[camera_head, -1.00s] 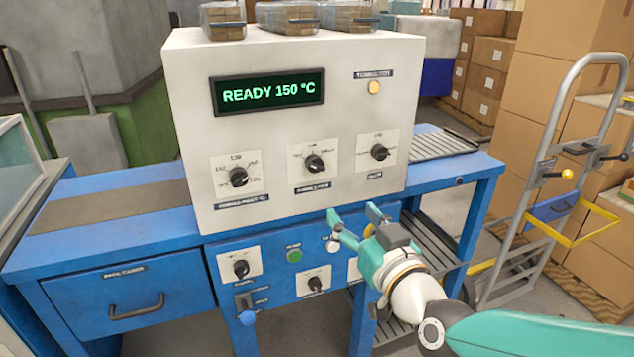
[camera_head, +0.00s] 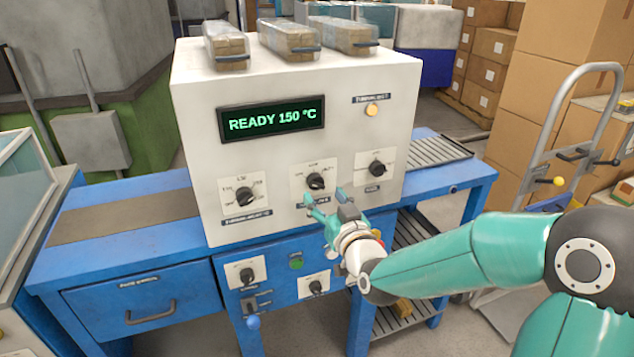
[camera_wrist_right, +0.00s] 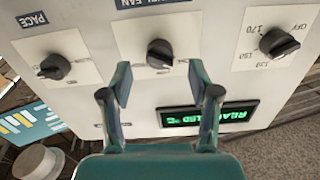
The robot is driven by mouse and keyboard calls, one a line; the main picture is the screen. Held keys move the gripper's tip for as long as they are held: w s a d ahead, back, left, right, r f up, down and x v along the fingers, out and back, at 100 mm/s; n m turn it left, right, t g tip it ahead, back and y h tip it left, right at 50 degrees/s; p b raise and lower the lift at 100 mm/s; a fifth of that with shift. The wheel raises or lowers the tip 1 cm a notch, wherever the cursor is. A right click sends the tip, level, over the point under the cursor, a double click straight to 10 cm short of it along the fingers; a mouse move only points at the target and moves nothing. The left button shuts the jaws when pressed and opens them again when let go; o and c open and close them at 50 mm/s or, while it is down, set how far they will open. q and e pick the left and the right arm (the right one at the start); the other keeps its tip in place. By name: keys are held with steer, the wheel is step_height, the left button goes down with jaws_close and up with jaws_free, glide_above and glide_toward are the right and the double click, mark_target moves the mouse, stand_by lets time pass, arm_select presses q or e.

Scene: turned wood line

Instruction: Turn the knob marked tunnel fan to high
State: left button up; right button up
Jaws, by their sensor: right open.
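The tunnel fan knob (camera_head: 316,181) is the black middle knob of three on the front of the white cabinet (camera_head: 290,150). In the right wrist view the knob (camera_wrist_right: 160,53) shows ahead of and between the fingers, under a partly cut label ending in "EL FAN". Its setting is too small to read. My right gripper (camera_head: 324,196) is open and empty, just below and in front of this knob, and partly covers its label. In the right wrist view its fingertips (camera_wrist_right: 161,78) straddle the knob's line without visibly gripping it. My left gripper is not in view.
The pace knob (camera_head: 376,168) is to the right and a temperature knob (camera_head: 245,197) to the left. The display (camera_head: 271,119) reads READY 150 °C. More knobs and a green button (camera_head: 296,263) are on the blue panel below. Wrapped packs (camera_head: 288,40) lie on top.

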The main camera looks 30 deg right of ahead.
mark_target(318, 189)
steer(key=shift+p+x, duration=0.3)
steer(key=shift+x, duration=1.8)
steer(key=c, duration=1.1)
